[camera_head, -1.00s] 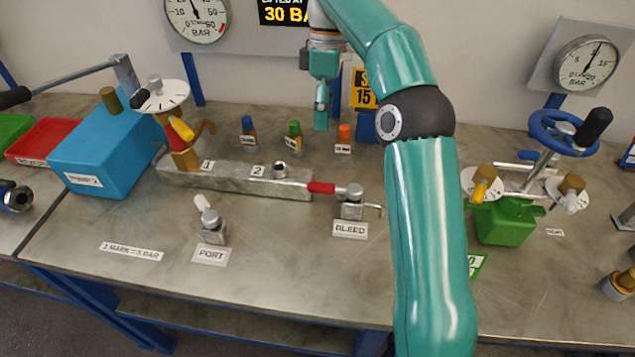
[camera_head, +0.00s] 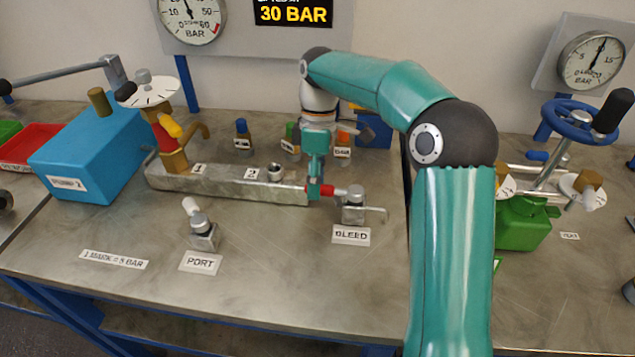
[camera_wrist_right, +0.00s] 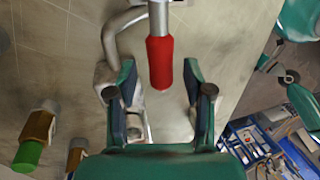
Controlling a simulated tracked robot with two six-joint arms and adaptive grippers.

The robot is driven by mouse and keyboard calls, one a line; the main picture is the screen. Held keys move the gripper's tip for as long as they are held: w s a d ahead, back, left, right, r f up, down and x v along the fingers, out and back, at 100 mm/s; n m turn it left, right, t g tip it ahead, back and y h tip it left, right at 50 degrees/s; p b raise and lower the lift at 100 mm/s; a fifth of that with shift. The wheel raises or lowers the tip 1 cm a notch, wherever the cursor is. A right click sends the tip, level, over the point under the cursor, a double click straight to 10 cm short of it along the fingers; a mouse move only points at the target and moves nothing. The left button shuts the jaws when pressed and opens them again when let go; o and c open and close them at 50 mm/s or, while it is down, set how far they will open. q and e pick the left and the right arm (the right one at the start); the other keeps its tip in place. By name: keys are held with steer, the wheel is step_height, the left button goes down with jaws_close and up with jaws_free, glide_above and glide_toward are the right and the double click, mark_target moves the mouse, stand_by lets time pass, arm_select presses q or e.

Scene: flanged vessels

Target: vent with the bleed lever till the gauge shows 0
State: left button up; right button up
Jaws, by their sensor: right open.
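The bleed lever (camera_head: 327,190) has a red handle pointing left from its metal valve (camera_head: 353,206), behind the BLEED label. Its red handle (camera_wrist_right: 160,62) also shows in the right wrist view. My right gripper (camera_head: 314,182) is at the handle's end in the head view. In the wrist view my right gripper (camera_wrist_right: 160,85) is open, with the red handle between its spread fingers and a gap on both sides. The 0-60 bar gauge (camera_head: 192,15) is cut off at the top; its needle points up, slightly left, well away from 0. My left gripper is out of view.
A grey manifold block (camera_head: 230,184) lies left of the lever. A PORT fitting (camera_head: 202,232) stands in front. Small coloured-capped fittings, including a blue one (camera_head: 243,134), stand behind. A second gauge (camera_head: 594,60) is at the right. The front middle of the bench is clear.

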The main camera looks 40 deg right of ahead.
steer(key=shift+f, duration=0.1)
jaws_close()
steer(key=shift+d, duration=0.25)
steer(key=shift+a, duration=0.2)
steer(key=s+a+n+h+p, duration=0.2)
steer(key=s+n+h+p, duration=0.2)
steer(key=s+n, duration=0.7)
steer(key=shift+s+n+p, duration=0.15)
steer(key=shift+n+p, duration=0.45)
steer(key=shift+n, duration=3)
steer(key=shift+d, duration=0.1)
